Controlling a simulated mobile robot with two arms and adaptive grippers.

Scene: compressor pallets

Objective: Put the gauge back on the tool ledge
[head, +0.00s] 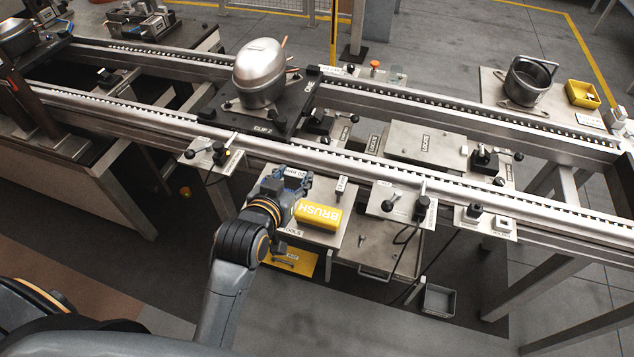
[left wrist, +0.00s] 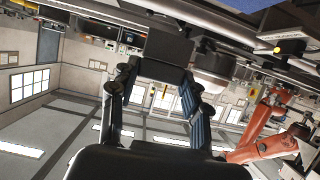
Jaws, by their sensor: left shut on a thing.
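My left gripper (head: 283,183) is at the near side of the conveyor, over the left part of the tool ledge (head: 326,238). It is shut on a dark block, seen between the fingertips in the left wrist view (left wrist: 166,52); I take this to be the gauge. In the head view the gripper largely hides the held piece. I cannot tell whether the piece touches the ledge. My right gripper is not in view.
The conveyor rail (head: 350,165) runs just behind the ledge. A pallet (head: 262,121) on it carries a silver compressor (head: 260,73). A plate with black knobs (head: 397,202) stands right of the ledge. A drawer (head: 378,262) and a grey bin (head: 438,300) are lower down.

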